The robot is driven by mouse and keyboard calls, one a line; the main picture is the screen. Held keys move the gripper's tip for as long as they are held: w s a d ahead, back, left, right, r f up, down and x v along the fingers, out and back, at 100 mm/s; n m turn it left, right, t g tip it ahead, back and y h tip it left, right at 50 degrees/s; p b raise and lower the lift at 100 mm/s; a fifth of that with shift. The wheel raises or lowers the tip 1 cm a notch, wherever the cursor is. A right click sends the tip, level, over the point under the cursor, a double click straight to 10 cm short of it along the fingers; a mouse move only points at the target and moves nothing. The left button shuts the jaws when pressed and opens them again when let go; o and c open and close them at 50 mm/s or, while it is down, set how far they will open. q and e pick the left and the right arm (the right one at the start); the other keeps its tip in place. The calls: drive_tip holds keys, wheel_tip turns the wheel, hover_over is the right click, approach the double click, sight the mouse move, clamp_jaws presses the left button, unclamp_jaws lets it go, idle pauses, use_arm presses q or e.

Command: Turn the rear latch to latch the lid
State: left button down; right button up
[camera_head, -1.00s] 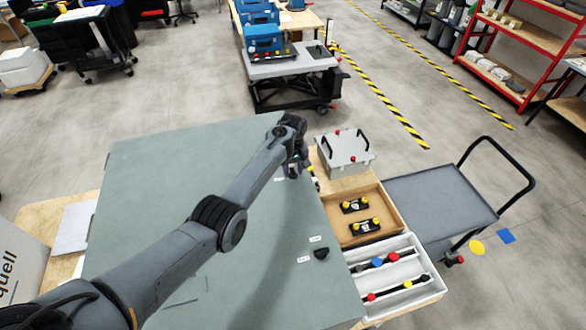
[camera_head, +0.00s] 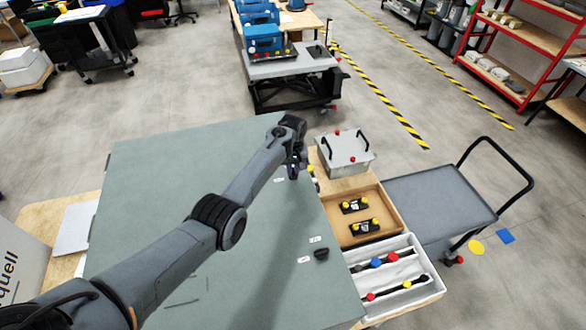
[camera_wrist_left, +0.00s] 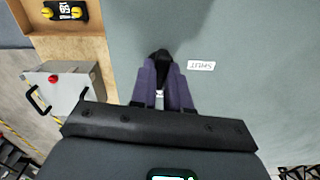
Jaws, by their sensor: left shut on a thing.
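The lid is a large grey-green panel (camera_head: 150,190) in the head view, flat on top of the analyser housing. The rear latch is a small black knob (camera_wrist_left: 160,55) in the left wrist view, and a white label reading SHUT lies beside it. My left gripper (camera_wrist_left: 161,82) has its purple fingers shut on this knob; in the head view the gripper (camera_head: 294,174) is at the lid's far right edge, and hides the latch. A second black latch (camera_head: 321,254) sits at the near right of the lid, with two white labels beside it. My right gripper is not in view.
Right of the lid are a wooden tray (camera_head: 384,206) with black yellow-knobbed parts, a white bin (camera_head: 436,285) with colour-knobbed bars, and a grey box (camera_head: 347,153) with black handles. A cart (camera_head: 440,200) stands further right. The lid top is otherwise clear apart from my arm.

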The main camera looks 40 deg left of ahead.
use_arm(q)
drive_tip(key=m+p, duration=0.1)
drive_tip(key=m, duration=0.2)
drive_tip(key=shift+r+m, duration=0.1)
drive_tip(key=shift+m, duration=0.2)
drive_tip(key=m, duration=0.4)
drive_tip(key=shift+p, duration=0.35)
drive_tip(key=m, duration=0.4)
drive_tip(key=shift+m, duration=0.4)
drive_tip(key=shift+m+b, duration=0.4)
drive_tip(key=shift+m, duration=1.6)
drive_tip(key=c, duration=1.1)
unclamp_jaws()
